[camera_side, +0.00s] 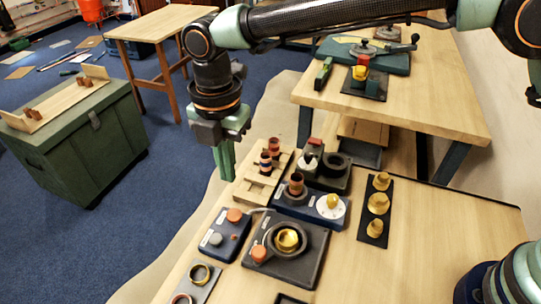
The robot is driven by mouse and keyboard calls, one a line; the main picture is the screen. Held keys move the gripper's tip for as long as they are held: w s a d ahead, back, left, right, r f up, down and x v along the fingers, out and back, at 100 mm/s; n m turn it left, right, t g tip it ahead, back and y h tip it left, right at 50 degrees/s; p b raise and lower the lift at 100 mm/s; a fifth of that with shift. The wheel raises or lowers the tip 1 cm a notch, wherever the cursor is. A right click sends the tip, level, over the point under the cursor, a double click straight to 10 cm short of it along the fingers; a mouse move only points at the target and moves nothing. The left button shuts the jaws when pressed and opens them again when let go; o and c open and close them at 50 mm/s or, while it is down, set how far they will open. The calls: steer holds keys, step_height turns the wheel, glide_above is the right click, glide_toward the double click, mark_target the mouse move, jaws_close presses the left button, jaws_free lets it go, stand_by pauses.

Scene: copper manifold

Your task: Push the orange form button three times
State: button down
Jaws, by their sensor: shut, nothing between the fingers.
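My gripper (226,172) is shut and empty, pointing down above the left side of the near wooden table. Below it, a dark box with a blue edge (229,243) carries a round orange button (234,215) and a light grey button (215,239). A second orange button (258,254) is on a black plate (306,271) to its right, next to a dark ring with a gold-coloured cup (287,240). I cannot read the labels, so I cannot tell which is the form button. My gripper appears apart from both buttons.
A wooden rack (255,190) with copper-and-dark cylinders stands close to my gripper. Behind are a blue box with a white dial (331,206) and a black device with a red top (315,142). A black strip (388,188) holds brass parts. The table's right side is mostly clear.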

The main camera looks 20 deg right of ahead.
mark_target(234, 214)
steer(key=shift+r, duration=1.15)
steer(key=shift+r, duration=0.9)
step_height(234, 214, down, 14)
steer(key=shift+f, duration=0.1)
